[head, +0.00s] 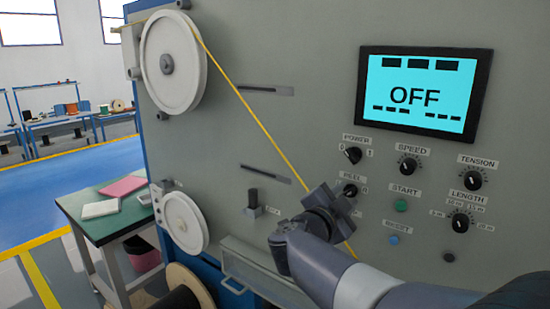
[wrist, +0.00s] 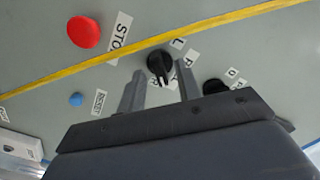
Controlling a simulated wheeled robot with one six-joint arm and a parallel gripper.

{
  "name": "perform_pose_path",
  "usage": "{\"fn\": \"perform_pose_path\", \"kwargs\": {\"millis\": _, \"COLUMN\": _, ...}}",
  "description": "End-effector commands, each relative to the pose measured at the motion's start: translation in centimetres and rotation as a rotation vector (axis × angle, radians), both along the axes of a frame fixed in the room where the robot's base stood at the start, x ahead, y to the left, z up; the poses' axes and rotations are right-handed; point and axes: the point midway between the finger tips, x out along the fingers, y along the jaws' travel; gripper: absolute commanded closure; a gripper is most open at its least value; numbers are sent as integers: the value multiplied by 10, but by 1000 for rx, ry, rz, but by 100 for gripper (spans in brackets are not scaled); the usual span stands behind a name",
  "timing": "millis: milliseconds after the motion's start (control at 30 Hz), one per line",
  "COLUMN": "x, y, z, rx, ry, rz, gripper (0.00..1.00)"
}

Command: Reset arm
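My arm reaches in from the lower right of the head view, and my gripper (head: 330,203) is close to the panel, just below and left of the reel knob (head: 350,190). In the wrist view my gripper (wrist: 162,82) is open, its two fingers apart. A black knob (wrist: 160,64) shows between and just beyond the fingertips. I cannot tell whether the fingers are around it or short of it. Nothing is seen held.
The machine panel (head: 300,60) has a screen (head: 415,95) reading OFF. A yellow cable (head: 257,118) runs from the upper white reel (head: 165,70) down past my gripper. A red button (wrist: 84,32) and a blue button (wrist: 76,99) are nearby. Floor (head: 60,200) is open at left.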

Motion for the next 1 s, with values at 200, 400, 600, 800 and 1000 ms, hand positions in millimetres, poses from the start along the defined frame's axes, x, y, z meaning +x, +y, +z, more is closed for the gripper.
{"fn": "perform_pose_path", "kwargs": {"millis": 200, "x": 2, "y": -1, "z": 0, "rx": -15, "ry": 11, "rz": 1, "gripper": 67}}
{"fn": "perform_pose_path", "kwargs": {"millis": 400, "x": 2, "y": -1, "z": 0, "rx": -16, "ry": 11, "rz": 1, "gripper": 67}}
{"fn": "perform_pose_path", "kwargs": {"millis": 600, "x": -5, "y": 5, "z": 0, "rx": 1, "ry": -2, "rz": 2, "gripper": 67}}
{"fn": "perform_pose_path", "kwargs": {"millis": 800, "x": -30, "y": 24, "z": 0, "rx": 2, "ry": -3, "rz": 6, "gripper": 67}}
{"fn": "perform_pose_path", "kwargs": {"millis": 1000, "x": -57, "y": 43, "z": -1, "rx": 1, "ry": -2, "rz": 6, "gripper": 67}}
